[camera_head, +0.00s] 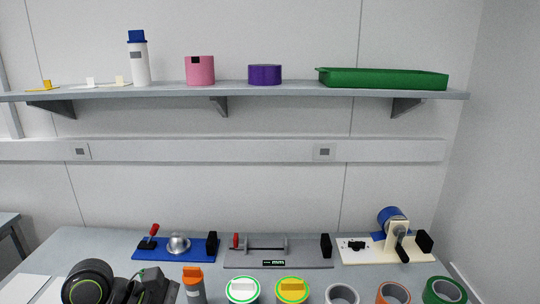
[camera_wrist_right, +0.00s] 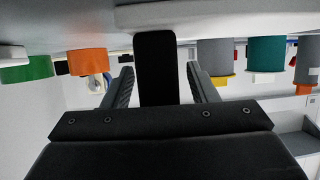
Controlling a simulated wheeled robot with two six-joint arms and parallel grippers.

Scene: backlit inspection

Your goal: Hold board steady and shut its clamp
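Three boards lie along the back of the table. The blue board (camera_head: 190,254) holds a metal dome (camera_head: 178,244) and a red-handled clamp (camera_head: 150,237), its handle tilted up. The grey board (camera_head: 285,262) has a red handle (camera_head: 236,240) standing up beside a horizontal rod. The cream board (camera_head: 372,258) carries a blue roll (camera_head: 392,219) and black fittings. I cannot tell which board is meant. My right gripper (camera_wrist_right: 160,85) is open, with a dark bar between its fingers, apart from both. Dark parts of what seems my left arm show at the lower left; its fingertips are not distinguishable.
Along the front stand an orange-capped bottle (camera_head: 193,285), lidded cups (camera_head: 243,290) and tape rolls, including a green roll (camera_head: 445,292). The right wrist view shows this row upside down. The wall shelf (camera_head: 300,92) holds a green tray (camera_head: 385,79) and containers.

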